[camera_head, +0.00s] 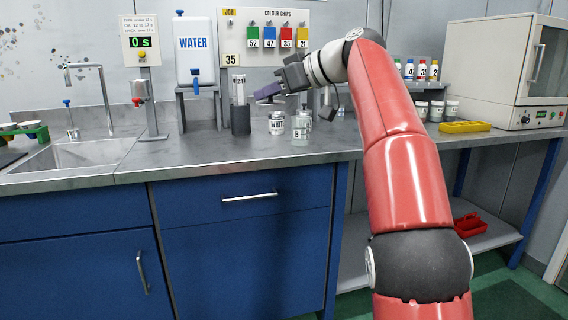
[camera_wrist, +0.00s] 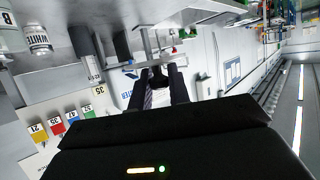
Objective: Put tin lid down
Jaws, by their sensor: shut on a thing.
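My gripper (camera_head: 270,94) is raised above the counter, near the dark cylinder holder and up and left of the white-labelled tin (camera_head: 276,124). It also shows in the wrist view (camera_wrist: 157,88), its two dark fingers closed around a small dark thing (camera_wrist: 158,76), which I take to be the tin lid. Its outline is mostly hidden by the fingers. The tin labelled WHITE stands upright on the counter and shows at the upper left of the wrist view (camera_wrist: 38,40). Whether its top is open I cannot tell.
A clear jar marked 8 (camera_head: 299,129) stands right beside the tin. A dark holder (camera_head: 240,120) with a tube stands to its left. The water tank (camera_head: 195,50) is behind. The counter's front (camera_head: 215,150) is clear. A sink (camera_head: 80,152) is at left.

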